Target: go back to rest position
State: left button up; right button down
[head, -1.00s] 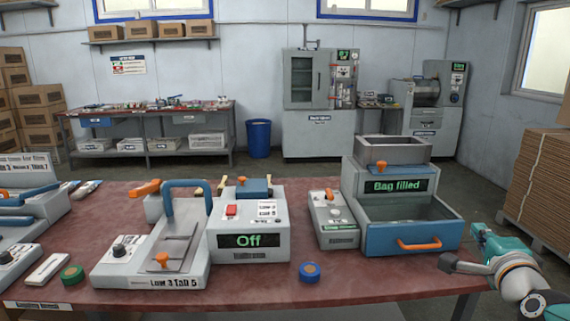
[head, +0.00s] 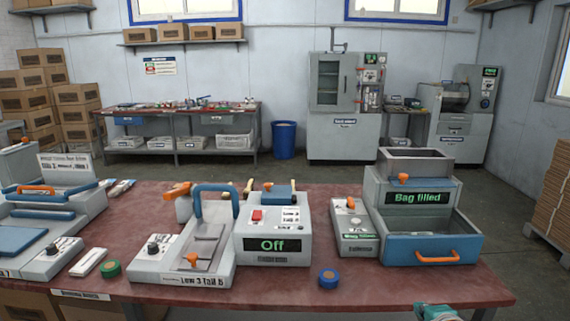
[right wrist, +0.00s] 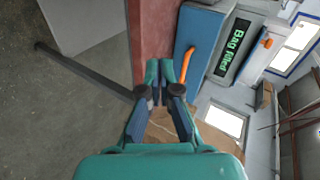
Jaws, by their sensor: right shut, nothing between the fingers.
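My right gripper (right wrist: 159,75) is shut and empty in the right wrist view. Its teal fingertips touch each other, over the edge of the red bench top as that camera sees it. In the head view only a small teal and white part of my right arm shows at the bottom edge, right of centre, in front of the bench (head: 330,304). My left gripper is not in view.
A bagging machine reading "Bag filled" (head: 415,197) has a blue drawer with an orange handle (head: 437,258); the handle also shows beside the fingers in the right wrist view (right wrist: 187,64). A press reading "Off" (head: 272,246) and tape rolls (head: 328,279) stand on the bench.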

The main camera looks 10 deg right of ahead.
jog(key=s+a+f+n+g+y+p, duration=0.25)
jog(key=s+a+f, duration=0.25)
jog(key=a+f, duration=0.4)
jog(key=s+a+f+n+g+y+p, duration=0.15)
jog(key=s+a+f+n+g, duration=0.35)
jog(key=f, duration=0.5)
jog(key=s+a+f+n+g, duration=0.1)
jog(key=s+a+f+n, duration=0.1)
jog(key=s, duration=0.3)
jog(key=s+a+f+n+g+y, duration=0.1)
jog(key=s+a+f+n, duration=0.1)
jog(key=s+a+n, duration=0.2)
jog(key=s+a+f+n+g+y, duration=0.1)
jog(key=s+a+f+n, duration=0.2)
jog(key=s, duration=0.2)
jog(key=shift+s+a+p, duration=0.35)
jog(key=shift+a+p, duration=0.05)
jog(key=shift+g, duration=0.25)
